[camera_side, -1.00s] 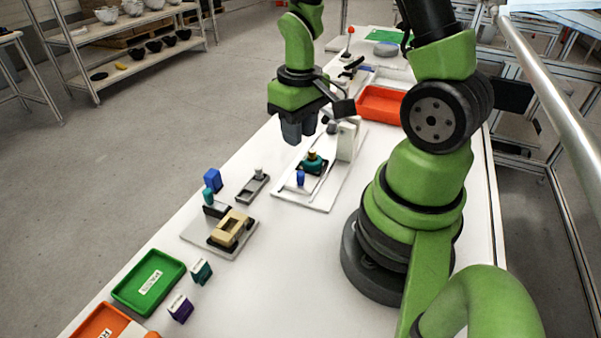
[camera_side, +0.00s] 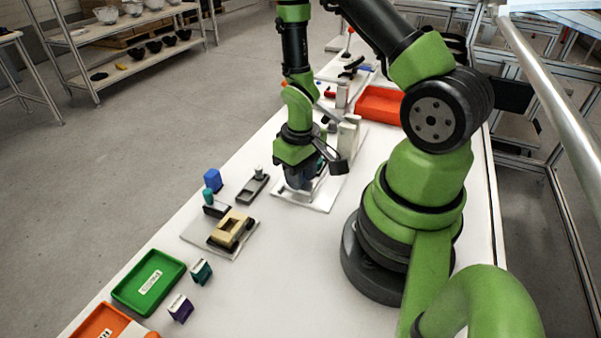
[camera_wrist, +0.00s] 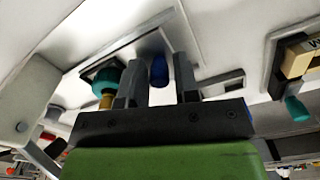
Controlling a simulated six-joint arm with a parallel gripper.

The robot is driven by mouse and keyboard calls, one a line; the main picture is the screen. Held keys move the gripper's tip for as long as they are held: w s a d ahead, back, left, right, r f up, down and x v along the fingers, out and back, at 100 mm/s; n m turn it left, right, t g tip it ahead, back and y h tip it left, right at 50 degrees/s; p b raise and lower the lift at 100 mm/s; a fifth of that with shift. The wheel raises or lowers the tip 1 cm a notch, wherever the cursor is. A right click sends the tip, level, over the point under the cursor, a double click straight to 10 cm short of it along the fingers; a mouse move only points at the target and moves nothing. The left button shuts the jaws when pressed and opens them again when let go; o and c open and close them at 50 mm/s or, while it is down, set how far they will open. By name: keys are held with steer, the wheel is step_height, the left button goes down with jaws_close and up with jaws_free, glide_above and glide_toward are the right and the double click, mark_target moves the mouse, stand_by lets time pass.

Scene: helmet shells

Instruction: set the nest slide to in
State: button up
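The white nest fixture plate (camera_side: 318,205) lies mid-table under my gripper. A blue knob (camera_wrist: 158,71), taken as the slide's handle, shows in the wrist view between my two fingers, with gaps on both sides. My gripper (camera_side: 299,184) is open and low over the front of the plate; its fingers also show in the wrist view (camera_wrist: 160,85). A teal part with a yellow top (camera_wrist: 105,84) sits in a dark holder beside the left finger. In the side view my gripper hides the knob and most of the teal part.
A grey tray fixture (camera_side: 253,187) and a beige part (camera_side: 231,228) on another plate are to the left. A green tray (camera_side: 150,283) lies nearer; an orange bin (camera_side: 382,104) is behind.

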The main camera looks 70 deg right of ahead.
steer(key=shift+c, duration=0.4)
jaws_close()
steer(key=shift+d, duration=2.3)
steer(key=shift+o, duration=0.4)
jaws_free()
step_height(320, 180, up, 10)
